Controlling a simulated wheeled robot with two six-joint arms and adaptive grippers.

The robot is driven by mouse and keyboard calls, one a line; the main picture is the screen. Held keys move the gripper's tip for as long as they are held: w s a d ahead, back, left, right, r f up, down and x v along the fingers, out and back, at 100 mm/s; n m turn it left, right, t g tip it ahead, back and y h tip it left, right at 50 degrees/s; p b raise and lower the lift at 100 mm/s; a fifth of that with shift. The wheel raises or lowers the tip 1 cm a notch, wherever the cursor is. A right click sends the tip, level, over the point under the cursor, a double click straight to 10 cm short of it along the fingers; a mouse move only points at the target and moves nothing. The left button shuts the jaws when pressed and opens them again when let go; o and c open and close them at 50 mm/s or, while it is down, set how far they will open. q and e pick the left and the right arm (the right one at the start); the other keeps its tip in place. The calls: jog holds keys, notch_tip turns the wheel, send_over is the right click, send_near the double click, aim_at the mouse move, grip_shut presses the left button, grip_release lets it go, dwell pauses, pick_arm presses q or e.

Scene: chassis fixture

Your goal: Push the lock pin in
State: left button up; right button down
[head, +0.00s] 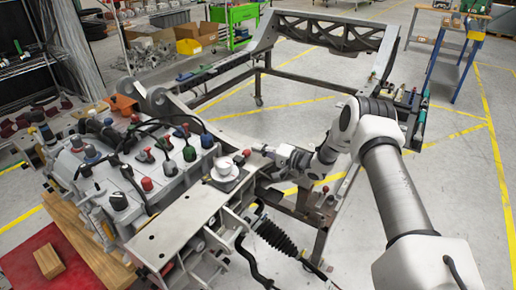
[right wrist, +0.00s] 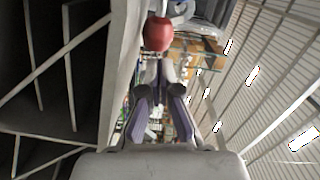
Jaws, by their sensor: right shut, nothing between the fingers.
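A round red knob (right wrist: 158,34), which looks like the head of the lock pin, sits just beyond my right fingertips in the right wrist view. In the head view a small red knob (head: 246,153) shows at the right edge of the chassis fixture (head: 165,235), beside a white cup-like part. My right gripper (head: 262,149) reaches in from the right and points at it. Its fingers are shut and empty (right wrist: 159,72). Whether the fingertips touch the knob, I cannot tell. The pin's shaft is hidden. My left gripper is not in view.
Several levers with red, green and blue knobs (head: 189,153) stand left of my gripper. A metal frame (head: 270,35) stretches behind. A black ribbed shock absorber (head: 277,236) lies below the gripper. A pale flat wall (right wrist: 122,75) runs close beside the fingers in the wrist view.

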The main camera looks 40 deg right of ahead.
jog(key=shift+s+a, duration=0.1)
jog(key=shift+a, duration=0.15)
jog(key=shift+f, duration=0.15)
jog(key=shift+a, duration=0.1)
jog(key=shift+s+a+f, duration=0.1)
jog(key=shift+s+a, duration=0.2)
jog(key=shift+a, duration=0.5)
